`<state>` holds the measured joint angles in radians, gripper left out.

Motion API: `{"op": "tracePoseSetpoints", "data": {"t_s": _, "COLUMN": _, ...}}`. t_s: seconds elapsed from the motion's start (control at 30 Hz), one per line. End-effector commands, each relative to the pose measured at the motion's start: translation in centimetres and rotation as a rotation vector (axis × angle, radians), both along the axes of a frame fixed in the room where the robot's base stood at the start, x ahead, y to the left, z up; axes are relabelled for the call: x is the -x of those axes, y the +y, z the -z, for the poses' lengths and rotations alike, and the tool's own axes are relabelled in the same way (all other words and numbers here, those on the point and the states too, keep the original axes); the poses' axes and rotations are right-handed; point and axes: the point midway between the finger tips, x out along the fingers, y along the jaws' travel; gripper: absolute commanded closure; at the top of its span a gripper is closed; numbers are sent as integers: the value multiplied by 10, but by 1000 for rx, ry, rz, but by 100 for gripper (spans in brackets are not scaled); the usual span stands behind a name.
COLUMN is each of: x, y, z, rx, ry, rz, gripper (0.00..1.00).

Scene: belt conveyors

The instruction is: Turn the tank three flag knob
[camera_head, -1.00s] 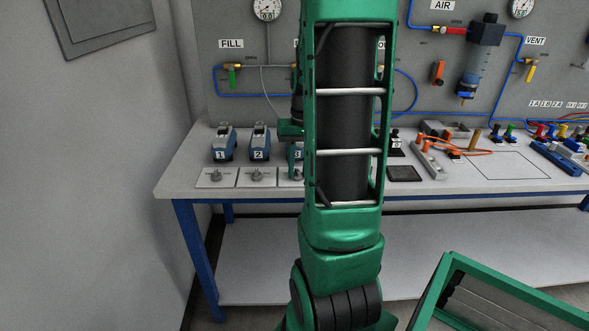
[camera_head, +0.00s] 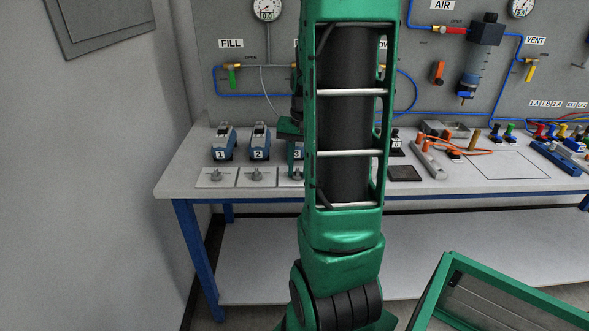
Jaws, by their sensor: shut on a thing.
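Tank unit 3 (camera_head: 297,155) stands on the bench, mostly hidden behind my arm and gripper. Its knob (camera_head: 297,174) sits on a white plate (camera_head: 287,182) in front of it, and only its left part shows. My gripper (camera_head: 296,171) points down over this knob from above, beside my large green arm link. Its fingers are shut on the knob, though the link hides much of the contact. The flag's angle cannot be made out.
Unit 1 (camera_head: 222,147) and unit 2 (camera_head: 259,146) stand to the left, with knob 1 (camera_head: 215,175) and knob 2 (camera_head: 257,175) on plates in front. A black pad (camera_head: 405,174) lies right of my arm. The back panel (camera_head: 330,12) carries hoses and valves.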

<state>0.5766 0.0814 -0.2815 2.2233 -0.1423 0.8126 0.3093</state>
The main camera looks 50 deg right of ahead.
Motion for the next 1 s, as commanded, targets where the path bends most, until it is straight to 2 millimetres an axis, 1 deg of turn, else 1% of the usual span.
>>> {"op": "tracePoseSetpoints", "data": {"t_s": 0.13, "x": -1, "y": 2, "z": 0, "rx": -2, "ry": -1, "rz": -7, "gripper": 98}}
{"op": "tracePoseSetpoints", "data": {"t_s": 0.17, "x": -1, "y": 2, "z": 0, "rx": -2, "ry": -1, "rz": -7, "gripper": 69}}
{"op": "tracePoseSetpoints", "data": {"t_s": 0.2, "x": -1, "y": 2, "z": 0, "rx": -2, "ry": -1, "rz": -7, "gripper": 59}}
{"op": "tracePoseSetpoints", "data": {"t_s": 0.23, "x": -1, "y": 2, "z": 0, "rx": -2, "ry": -1, "rz": -6, "gripper": 57}}
{"op": "tracePoseSetpoints", "data": {"t_s": 0.5, "x": -1, "y": 1, "z": 0, "rx": -1, "ry": -1, "rz": -4, "gripper": 57}}
{"op": "tracePoseSetpoints", "data": {"t_s": 0.63, "x": 0, "y": 0, "z": -8, "rx": 1, "ry": -1, "rz": -4, "gripper": 57}}
{"op": "tracePoseSetpoints", "data": {"t_s": 0.77, "x": 0, "y": -1, "z": -27, "rx": 3, "ry": -4, "rz": -4, "gripper": 57}}
{"op": "tracePoseSetpoints", "data": {"t_s": 1.0, "x": 2, "y": -2, "z": -72, "rx": 1, "ry": -3, "rz": -5, "gripper": 57}}
